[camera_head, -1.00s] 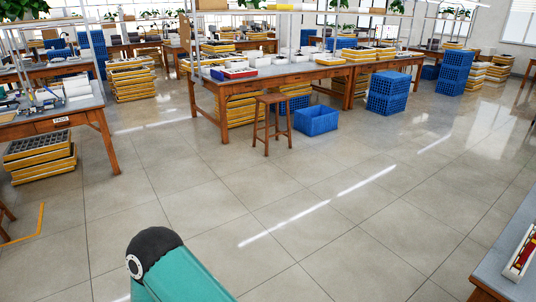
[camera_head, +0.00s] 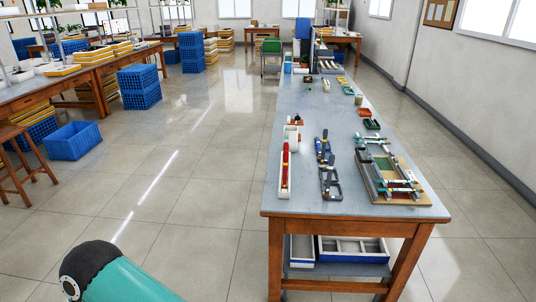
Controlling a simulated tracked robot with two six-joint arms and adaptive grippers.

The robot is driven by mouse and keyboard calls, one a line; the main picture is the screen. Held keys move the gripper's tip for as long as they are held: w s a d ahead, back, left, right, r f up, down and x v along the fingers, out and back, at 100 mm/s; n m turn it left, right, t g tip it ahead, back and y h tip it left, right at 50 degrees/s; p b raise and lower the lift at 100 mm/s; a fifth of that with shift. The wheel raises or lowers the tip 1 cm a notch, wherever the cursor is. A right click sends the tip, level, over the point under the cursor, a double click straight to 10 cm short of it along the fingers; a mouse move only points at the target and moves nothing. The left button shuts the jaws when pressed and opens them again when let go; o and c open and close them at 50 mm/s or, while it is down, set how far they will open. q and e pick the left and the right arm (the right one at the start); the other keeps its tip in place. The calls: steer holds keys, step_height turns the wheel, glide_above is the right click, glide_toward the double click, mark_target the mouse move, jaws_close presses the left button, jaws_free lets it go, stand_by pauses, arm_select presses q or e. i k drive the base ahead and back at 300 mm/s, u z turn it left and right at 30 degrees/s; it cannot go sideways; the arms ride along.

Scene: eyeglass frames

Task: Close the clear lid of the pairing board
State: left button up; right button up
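A wooden-edged board (camera_head: 430,200) with pale green bars and metal parts lies on the near right part of the long workbench. It looks like the pairing board, but it is small in view. I cannot make out a clear lid or whether one is open or shut. Neither of my grippers is in view. Only a teal link of my own arm with a black joint shows at the bottom left, well away from the bench.
The grey-topped workbench (camera_head: 305,203) runs away from me. On it are a long white tray with red contents (camera_head: 285,170) and dark fixtures (camera_head: 328,175). Trays (camera_head: 350,250) sit on its lower shelf. Blue crates (camera_head: 72,141) and a stool (camera_head: 18,165) stand left. The middle floor is clear.

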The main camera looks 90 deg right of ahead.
mark_target(360, 156)
steer(key=u, duration=1.05)
steer(key=i, duration=0.15)
steer(key=z, duration=0.65)
steer(key=k, duration=0.15)
steer(key=z, duration=2.7)
steer(key=i, duration=0.2)
steer(key=z, duration=1.3)
steer(key=i, duration=0.95)
steer(key=u, duration=0.1)
